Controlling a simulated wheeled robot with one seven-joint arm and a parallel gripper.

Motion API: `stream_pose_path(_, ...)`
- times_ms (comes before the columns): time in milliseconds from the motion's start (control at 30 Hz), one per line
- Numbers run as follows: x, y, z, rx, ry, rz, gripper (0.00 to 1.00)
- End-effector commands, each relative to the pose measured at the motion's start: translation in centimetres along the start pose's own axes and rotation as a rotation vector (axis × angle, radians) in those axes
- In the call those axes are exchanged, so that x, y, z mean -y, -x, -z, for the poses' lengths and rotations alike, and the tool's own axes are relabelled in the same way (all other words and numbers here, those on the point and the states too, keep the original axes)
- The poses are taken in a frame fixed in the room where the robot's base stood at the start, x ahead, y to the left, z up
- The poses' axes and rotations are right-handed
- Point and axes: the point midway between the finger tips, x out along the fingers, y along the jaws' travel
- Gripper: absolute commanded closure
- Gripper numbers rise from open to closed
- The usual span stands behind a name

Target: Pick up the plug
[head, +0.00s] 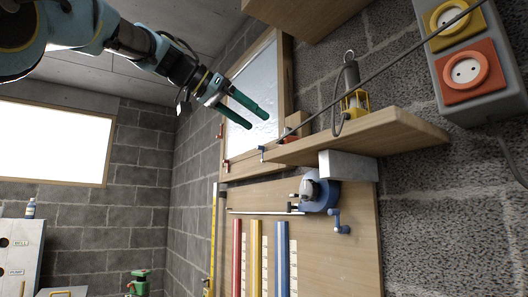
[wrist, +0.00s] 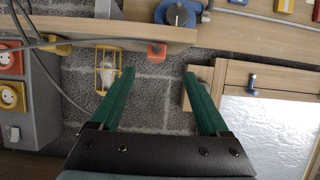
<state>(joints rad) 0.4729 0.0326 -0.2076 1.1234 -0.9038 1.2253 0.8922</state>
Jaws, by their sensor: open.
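The plug (wrist: 156,52) is a small orange block at the end of a dark cable, at the wooden shelf's edge in the wrist view. In the head view the plug (head: 288,139) shows as a small orange-red bit at the shelf's left end, partly hidden. My gripper (head: 256,120) has green fingers, spread apart and empty, up and left of the plug in the head view. In the wrist view the plug lies just beyond the gap between the fingertips (wrist: 159,75), not touched.
A caged yellow lamp (head: 356,103) and a wooden block (head: 298,122) are by the shelf (head: 400,140). The cable (head: 400,53) crosses the space in front of the wall. A grey box with yellow and orange sockets (head: 466,72) is at right. A framed window (head: 255,85) stands behind my gripper.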

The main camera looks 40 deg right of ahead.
Motion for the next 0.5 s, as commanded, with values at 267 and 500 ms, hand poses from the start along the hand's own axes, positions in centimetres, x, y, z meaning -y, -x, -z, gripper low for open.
stream_pose_path(267,-0.8,-3.3,0.9,-0.008,-0.017,-0.017,0.21)
stream_pose_path(500,-0.7,-5.5,0.7,-0.008,-0.016,-0.013,0.21)
